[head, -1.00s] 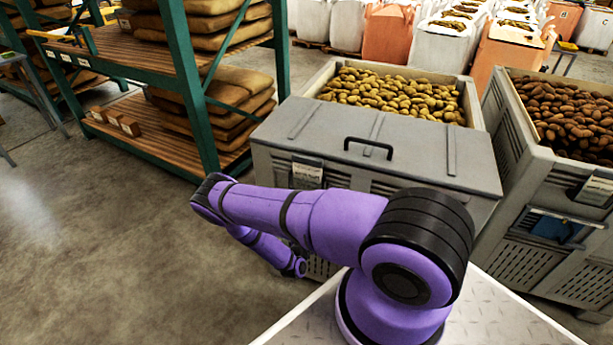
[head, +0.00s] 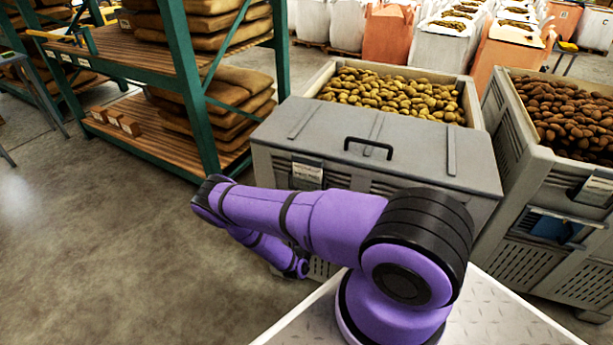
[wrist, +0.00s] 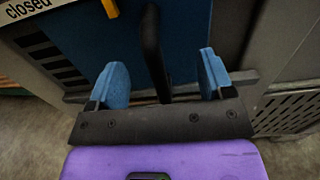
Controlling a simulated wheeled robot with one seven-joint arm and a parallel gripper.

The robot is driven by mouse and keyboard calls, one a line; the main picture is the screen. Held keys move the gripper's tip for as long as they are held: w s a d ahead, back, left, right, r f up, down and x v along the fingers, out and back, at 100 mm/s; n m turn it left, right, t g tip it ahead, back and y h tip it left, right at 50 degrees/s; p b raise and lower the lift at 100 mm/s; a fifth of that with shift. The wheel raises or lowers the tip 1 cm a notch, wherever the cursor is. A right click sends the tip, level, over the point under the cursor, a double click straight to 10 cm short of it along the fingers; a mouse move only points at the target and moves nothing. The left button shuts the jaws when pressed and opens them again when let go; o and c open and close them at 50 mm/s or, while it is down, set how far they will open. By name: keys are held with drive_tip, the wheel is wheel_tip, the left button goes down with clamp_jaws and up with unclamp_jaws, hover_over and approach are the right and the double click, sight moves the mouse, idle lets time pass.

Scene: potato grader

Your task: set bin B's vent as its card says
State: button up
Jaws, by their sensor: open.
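In the wrist view my gripper (wrist: 161,80) is open, with its two blue fingers apart. A black handle (wrist: 152,45) stands between them, in front of a blue vent panel (wrist: 95,45); I see no finger clearly touching it. A label reading "closed" (wrist: 28,8) is at the upper left, above dark slots. In the head view a card (head: 307,174) is on the front of the near grey bin (head: 270,165); its text is too small to read. My arm hides most of that bin's lower front, and my gripper is not visible there. No bin letter is legible.
A second grey bin (head: 515,205) with dark potatoes, a card (head: 595,190) and a blue panel (head: 551,229) stands at the right. The near bin has a lid (head: 330,135) with a black handle. A green shelf rack (head: 200,90) stands left. Floor at lower left is clear.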

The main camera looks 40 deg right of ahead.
drive_tip(key=v, duration=2.3)
drive_tip(key=shift+f, duration=0.1)
idle(0.4)
drive_tip(key=w+a+r+m+g, duration=0.2)
drive_tip(key=w+r+m+g, duration=0.25)
drive_tip(key=r, duration=0.55)
drive_tip(key=w+a+r+m+g, duration=0.25)
drive_tip(key=w+r+m, duration=0.3)
drive_tip(key=r, duration=0.55)
wheel_tip(320, 180, up, 21)
drive_tip(key=w+d+m+g+y, duration=0.1)
drive_tip(key=m+g+y, duration=0.4)
drive_tip(key=m, duration=0.1)
drive_tip(key=s+d+r+m+t+y, duration=0.1)
drive_tip(key=s+d+r+m+y, duration=0.2)
drive_tip(key=r, duration=0.6)
drive_tip(key=s+r+m+t+y, duration=0.1)
drive_tip(key=s+r+y, duration=0.3)
drive_tip(key=r, duration=0.5)
drive_tip(key=s+r+m+t+y, duration=0.1)
drive_tip(key=s+r+t+y, duration=0.1)
drive_tip(key=s+r, duration=0.3)
drive_tip(key=s+r+m+t+y, duration=0.1)
drive_tip(key=s+r+t, duration=0.4)
drive_tip(key=s, duration=0.6)
drive_tip(key=shift+r+m+y, duration=0.4)
drive_tip(key=shift+r+m, duration=0.4)
drive_tip(key=shift+r, duration=0.05)
